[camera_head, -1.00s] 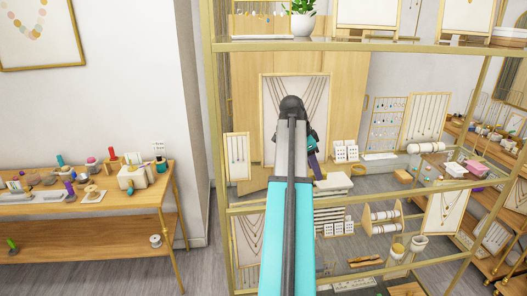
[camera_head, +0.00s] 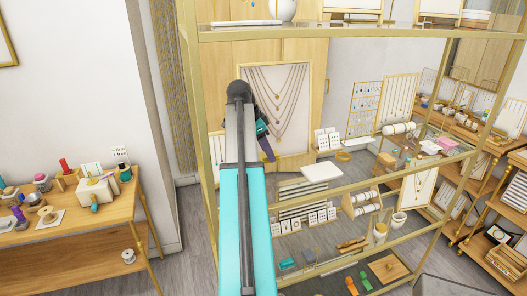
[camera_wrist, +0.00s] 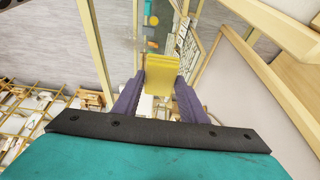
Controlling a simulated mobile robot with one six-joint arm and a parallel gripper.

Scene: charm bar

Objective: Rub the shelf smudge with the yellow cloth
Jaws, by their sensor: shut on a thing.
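My gripper (camera_wrist: 161,84) shows its two purple fingers in the wrist view, shut on the yellow cloth (camera_wrist: 162,68). The cloth is a small folded yellow piece between the fingertips. In the head view my gripper (camera_head: 265,146) is partly hidden behind my arm, in front of a necklace board, and the cloth cannot be seen there. The gold-framed shelf unit (camera_head: 350,187) stands around and beyond my arm. I cannot make out the smudge in either view. I cannot tell whether the cloth touches a shelf.
A wooden side table (camera_head: 100,215) with spools and small boxes stands at the left. The shelves hold a necklace board (camera_head: 300,85), a white block (camera_head: 321,172), card stands and bracelet rolls. Gold posts stand close to my arm. Grey floor (camera_head: 185,235) is clear between table and shelf unit.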

